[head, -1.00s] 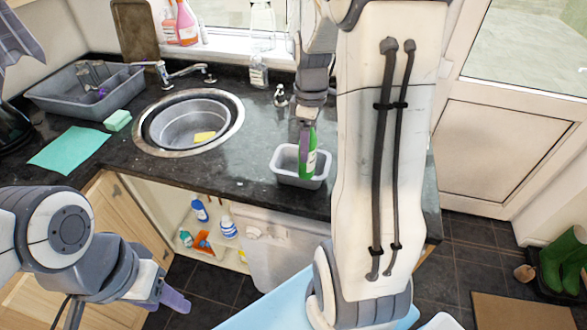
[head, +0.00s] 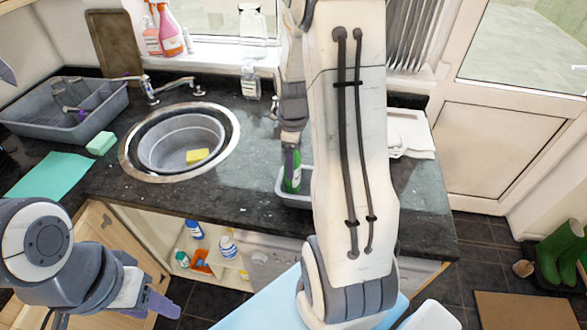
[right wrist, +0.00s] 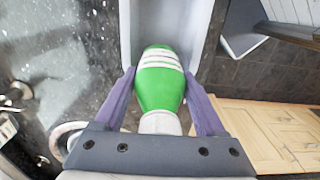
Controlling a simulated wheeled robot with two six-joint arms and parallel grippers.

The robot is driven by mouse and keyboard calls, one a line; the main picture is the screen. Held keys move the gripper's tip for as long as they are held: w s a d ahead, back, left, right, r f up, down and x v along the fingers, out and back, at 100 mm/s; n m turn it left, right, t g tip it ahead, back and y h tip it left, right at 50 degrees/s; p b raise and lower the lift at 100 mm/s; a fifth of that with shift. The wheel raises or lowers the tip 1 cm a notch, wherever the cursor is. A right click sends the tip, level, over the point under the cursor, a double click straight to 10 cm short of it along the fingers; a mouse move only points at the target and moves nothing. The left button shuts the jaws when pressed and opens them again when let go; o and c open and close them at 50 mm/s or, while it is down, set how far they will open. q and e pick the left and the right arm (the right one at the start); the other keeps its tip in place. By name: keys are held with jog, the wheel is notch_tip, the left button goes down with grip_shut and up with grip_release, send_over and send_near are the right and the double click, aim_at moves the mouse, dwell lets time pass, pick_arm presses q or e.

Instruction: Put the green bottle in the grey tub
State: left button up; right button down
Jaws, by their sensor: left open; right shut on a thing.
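The green bottle (head: 292,172) is upright, or nearly so, at the grey tub (head: 281,190) on the counter. My right gripper (head: 291,142) is shut on its upper part from above. In the right wrist view the green bottle (right wrist: 160,88) with white bands lies between the purple fingers of my right gripper (right wrist: 160,98). The grey tub (right wrist: 205,35) surrounds its far end there; whether the bottle touches the tub floor I cannot tell. My right arm hides the tub's right part in the head view. My left gripper (head: 162,303) is open and empty at lower left, away from the counter.
A sink (head: 180,140) with a yellow sponge (head: 197,156) lies left of the tub. A grey dish rack (head: 30,120), a green cloth (head: 48,177) and a green sponge (head: 101,143) are further left. White cloths (head: 410,135) lie right of my arm.

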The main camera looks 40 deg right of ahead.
jog(key=shift+f, duration=1.6)
jog(key=shift+s+f, duration=0.1)
grip_release()
jog(key=shift+f, duration=0.1)
notch_tip(320, 180, up, 12)
jog(key=shift+r+b, duration=0.2)
jog(key=shift+b, duration=0.2)
jog(key=s+a+r, duration=0.1)
jog(key=s+a, duration=0.2)
jog(key=a, duration=1.5)
jog(key=s+a+m+y, duration=0.1)
jog(key=s+a, duration=1.1)
jog(key=s, duration=0.2)
jog(key=shift+s+f, duration=0.25)
